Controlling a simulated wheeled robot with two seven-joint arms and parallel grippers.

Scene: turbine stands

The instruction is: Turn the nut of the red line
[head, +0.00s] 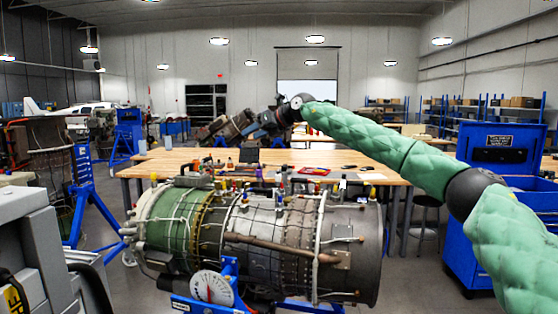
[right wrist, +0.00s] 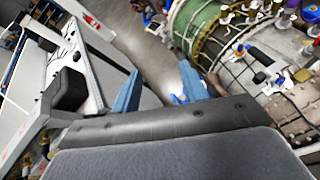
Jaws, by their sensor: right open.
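A turbine engine (head: 280,243) with a green front casing lies on a blue stand (head: 229,277) in front of me. Several coloured fittings and thin lines run along its top; it also shows at the right of the right wrist view (right wrist: 229,55). I cannot tell which nut belongs to the red line. A small red fitting (right wrist: 316,42) shows at that view's right edge. My right gripper (right wrist: 158,76) has its two blue fingers apart with nothing between them, to the left of the engine there. In the head view its arm reaches in from the right. My left gripper is not in view.
A wooden workbench (head: 165,163) with tools stands behind the engine. A blue cabinet (head: 490,198) stands at the right, a stool (head: 426,205) beside it. Grey equipment (head: 28,245) fills the near left.

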